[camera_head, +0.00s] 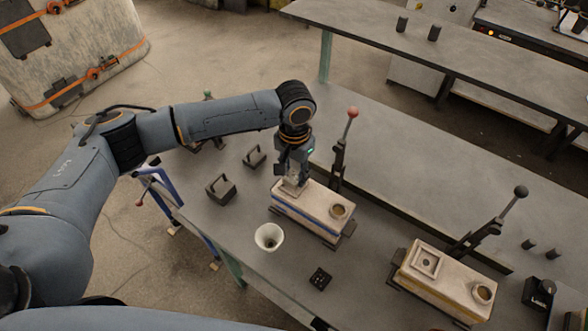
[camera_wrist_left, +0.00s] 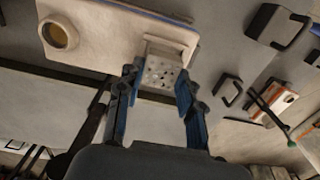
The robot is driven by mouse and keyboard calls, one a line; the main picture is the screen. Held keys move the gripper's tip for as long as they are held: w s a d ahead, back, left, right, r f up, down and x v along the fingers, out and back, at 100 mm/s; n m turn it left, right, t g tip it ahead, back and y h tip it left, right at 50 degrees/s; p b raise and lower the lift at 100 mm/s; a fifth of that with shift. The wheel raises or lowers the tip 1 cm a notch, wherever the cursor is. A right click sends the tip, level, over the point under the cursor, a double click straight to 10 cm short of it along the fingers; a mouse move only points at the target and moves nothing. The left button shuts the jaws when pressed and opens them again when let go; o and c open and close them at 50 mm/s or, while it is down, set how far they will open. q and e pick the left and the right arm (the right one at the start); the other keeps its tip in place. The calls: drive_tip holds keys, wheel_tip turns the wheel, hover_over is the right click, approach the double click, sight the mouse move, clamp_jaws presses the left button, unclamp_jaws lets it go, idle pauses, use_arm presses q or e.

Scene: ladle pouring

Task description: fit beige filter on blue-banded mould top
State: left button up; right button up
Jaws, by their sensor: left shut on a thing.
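The blue-banded mould (camera_head: 318,213) is a long beige block with a blue stripe on the table, with a round cup at its right end. My left gripper (camera_head: 292,187) points down over its left end. The left wrist view shows the beige filter (camera_wrist_left: 160,73), a small square with several holes, between the fingers of my left gripper (camera_wrist_left: 160,85), which is shut on it. The filter is at the mould's (camera_wrist_left: 103,30) square top opening; I cannot tell whether it is seated. In the head view the gripper mostly hides the filter. My right gripper is not in view.
A second beige mould (camera_head: 450,283) with a square recess stands at the right. A pale funnel-like cup (camera_head: 268,237) and a black block (camera_head: 320,279) sit in front. A red-knobbed lever (camera_head: 343,145) rises behind the mould. Dark handled weights (camera_head: 221,188) lie left.

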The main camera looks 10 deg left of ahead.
use_arm(q)
drive_tip(key=shift+f, duration=0.9)
idle(1.0)
drive_tip(key=o, duration=0.9)
drive_tip(key=shift+o, duration=0.2)
drive_tip(key=shift+r, duration=0.15)
wheel_tip(320, 180, up, 12)
drive_tip(key=shift+f, duration=0.2)
